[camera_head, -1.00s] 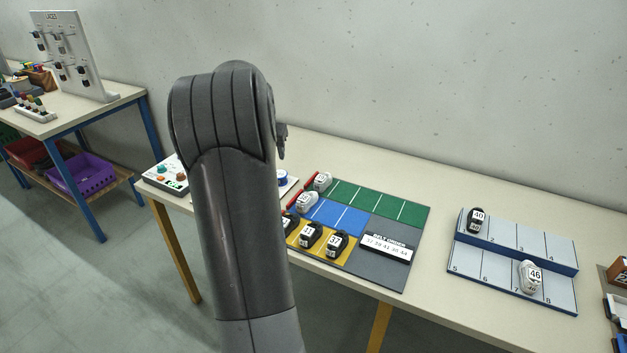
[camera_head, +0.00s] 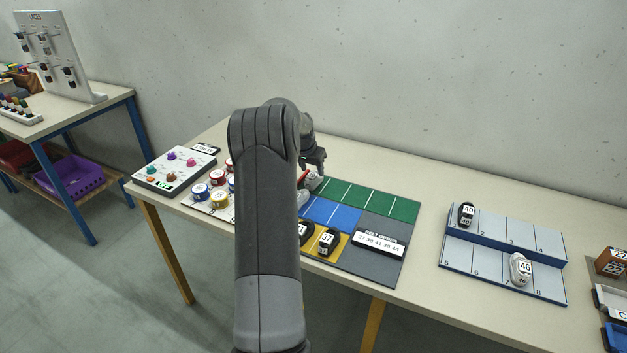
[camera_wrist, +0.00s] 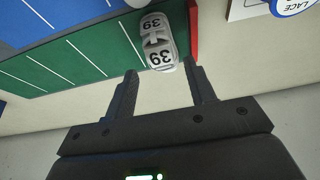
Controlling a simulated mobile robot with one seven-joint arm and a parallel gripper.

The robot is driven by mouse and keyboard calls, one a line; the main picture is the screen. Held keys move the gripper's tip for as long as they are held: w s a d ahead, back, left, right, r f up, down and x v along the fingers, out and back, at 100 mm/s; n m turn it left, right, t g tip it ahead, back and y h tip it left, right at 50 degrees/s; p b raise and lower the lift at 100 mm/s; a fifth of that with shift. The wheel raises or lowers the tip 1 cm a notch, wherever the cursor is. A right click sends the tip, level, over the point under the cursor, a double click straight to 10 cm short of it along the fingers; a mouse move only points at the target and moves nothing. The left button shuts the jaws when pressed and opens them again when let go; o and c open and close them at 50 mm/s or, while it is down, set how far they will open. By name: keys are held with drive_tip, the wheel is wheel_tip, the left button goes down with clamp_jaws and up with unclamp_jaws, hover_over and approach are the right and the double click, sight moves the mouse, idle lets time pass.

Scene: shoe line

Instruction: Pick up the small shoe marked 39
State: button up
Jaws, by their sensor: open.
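The small white-grey shoe marked 39 (camera_wrist: 157,42) sits at the end of the green strip (camera_wrist: 75,55), beside a red edge piece (camera_wrist: 194,32). My gripper (camera_wrist: 162,72) is open, with one finger on each side of the line to the shoe. The shoe's near end lies around the fingertips; I cannot tell whether they touch it. In the head view my gripper (camera_head: 315,165) hangs over the green strip's left end, and the pale shoe (camera_head: 311,181) shows partly below it.
Another white shoe (camera_wrist: 137,2) is cut off on the blue strip. A black shoe marked 37 (camera_head: 327,241) stands on the yellow strip. A stepped rack (camera_head: 500,232) at right holds shoes 40 (camera_head: 467,213) and 46 (camera_head: 520,268). A button panel (camera_head: 172,171) and lace spools are at left.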

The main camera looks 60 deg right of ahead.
sight(312, 174)
drive_tip(key=x, duration=0.5)
drive_tip(key=shift+w+a, duration=0.15)
drive_tip(key=c, duration=0.7)
